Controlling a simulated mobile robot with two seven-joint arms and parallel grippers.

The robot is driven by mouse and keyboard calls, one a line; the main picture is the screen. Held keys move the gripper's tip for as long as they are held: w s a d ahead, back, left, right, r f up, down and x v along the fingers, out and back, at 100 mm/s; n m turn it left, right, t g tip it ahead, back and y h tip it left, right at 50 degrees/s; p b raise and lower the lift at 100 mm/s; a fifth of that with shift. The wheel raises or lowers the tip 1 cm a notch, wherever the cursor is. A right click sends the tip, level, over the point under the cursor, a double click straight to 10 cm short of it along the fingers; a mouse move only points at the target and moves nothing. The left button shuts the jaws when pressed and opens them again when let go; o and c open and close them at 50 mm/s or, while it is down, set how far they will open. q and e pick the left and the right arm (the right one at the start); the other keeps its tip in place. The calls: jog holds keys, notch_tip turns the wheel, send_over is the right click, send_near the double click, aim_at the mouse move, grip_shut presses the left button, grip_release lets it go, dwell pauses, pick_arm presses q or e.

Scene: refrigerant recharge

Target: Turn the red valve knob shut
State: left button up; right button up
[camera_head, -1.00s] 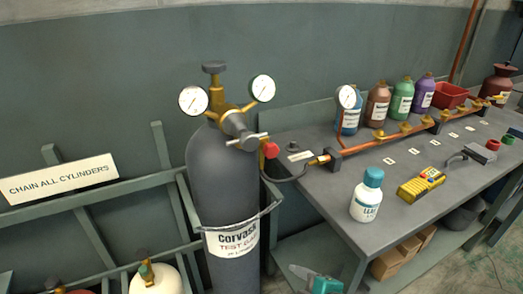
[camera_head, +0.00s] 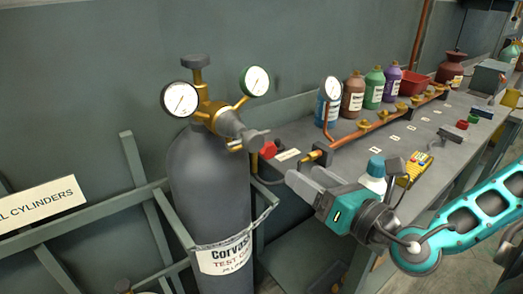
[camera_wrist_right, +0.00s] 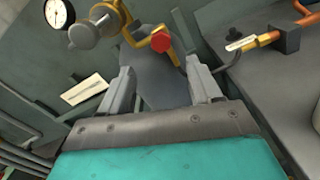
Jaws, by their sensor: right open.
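The red valve knob (camera_head: 268,150) sits low on the brass regulator assembly (camera_head: 222,115) on top of the grey gas cylinder (camera_head: 210,185). In the right wrist view the red knob (camera_wrist_right: 160,42) shows beyond my fingertips, roughly centred between them and apart from both. My right gripper (camera_head: 303,177) is open and empty, to the right of the cylinder and a little below the knob. Its two grey fingers (camera_wrist_right: 158,72) also show in the right wrist view. My left gripper is not in view.
The workbench (camera_head: 420,140) stands right of the cylinder, with a copper manifold (camera_head: 375,128) and several bottles along its back. A hose runs between cylinder and bench.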

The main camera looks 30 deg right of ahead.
aim_at(271, 151)
jog(key=w+b, duration=0.1)
jog(key=w, duration=0.6)
jog(key=w+b, duration=0.1)
jog(key=w, duration=0.3)
jog(key=shift+a+r+b, duration=0.1)
jog(key=shift+a+b, duration=0.25)
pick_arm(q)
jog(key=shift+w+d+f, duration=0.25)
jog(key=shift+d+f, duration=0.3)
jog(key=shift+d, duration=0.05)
pick_arm(e)
jog(key=shift+w+a, duration=0.1)
jog(key=shift+w, duration=0.75)
jog(key=shift+c, duration=0.4)
jog(key=c, duration=1)
jog(key=shift+o, duration=0.2)
